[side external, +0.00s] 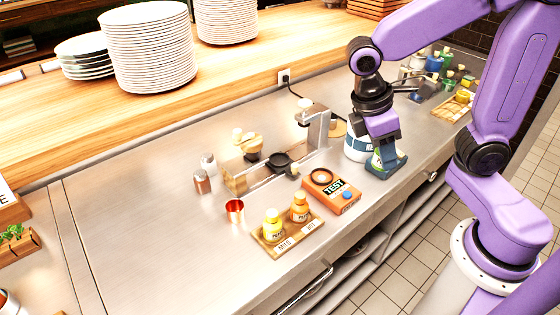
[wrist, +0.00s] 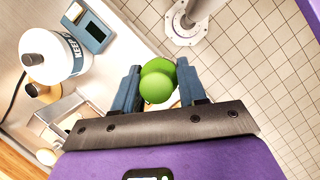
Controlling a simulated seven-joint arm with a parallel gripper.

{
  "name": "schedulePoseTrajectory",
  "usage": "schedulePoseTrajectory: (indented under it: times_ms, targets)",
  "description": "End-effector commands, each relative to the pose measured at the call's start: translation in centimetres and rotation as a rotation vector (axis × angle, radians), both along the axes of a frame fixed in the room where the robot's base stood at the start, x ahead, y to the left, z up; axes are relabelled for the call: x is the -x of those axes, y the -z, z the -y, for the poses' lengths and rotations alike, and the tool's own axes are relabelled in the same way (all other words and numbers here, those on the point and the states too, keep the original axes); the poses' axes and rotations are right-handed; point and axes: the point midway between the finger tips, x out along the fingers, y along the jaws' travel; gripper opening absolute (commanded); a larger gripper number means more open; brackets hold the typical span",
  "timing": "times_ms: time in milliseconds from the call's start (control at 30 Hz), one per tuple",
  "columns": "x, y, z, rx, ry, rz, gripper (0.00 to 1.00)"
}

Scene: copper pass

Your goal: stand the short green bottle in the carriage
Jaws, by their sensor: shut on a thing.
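My gripper (side external: 384,168) is near the front edge of the counter, right of the orange test box, with its fingers pointing down. In the wrist view, my gripper (wrist: 158,90) is shut on the green bottle (wrist: 157,84), whose rounded green top shows between the blue fingers. In the side view the bottle is mostly hidden by the fingers. Its height above the counter is hard to tell. A black round holder (side external: 281,160), which looks like the carriage, sits on a low metal rail assembly left of my gripper, and appears empty.
A white tub with a blue label (side external: 356,147) stands close behind my gripper. More bottles (side external: 448,75) stand far right.

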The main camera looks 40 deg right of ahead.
Motion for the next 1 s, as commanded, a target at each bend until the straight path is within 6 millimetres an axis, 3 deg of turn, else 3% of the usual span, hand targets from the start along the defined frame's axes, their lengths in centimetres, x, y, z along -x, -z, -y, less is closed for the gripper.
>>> schedulePoseTrajectory:
  times_ms: [300, 600, 1000]
  targets:
    - [-6.1, -0.2, -1.9, 0.002, 0.402, -0.004, 0.23]
    - [-11.0, -0.1, -2.1, 0.006, 0.710, -0.013, 0.23]
    - [-14.6, 1.1, -2.3, 0.009, 0.809, -0.019, 0.23]
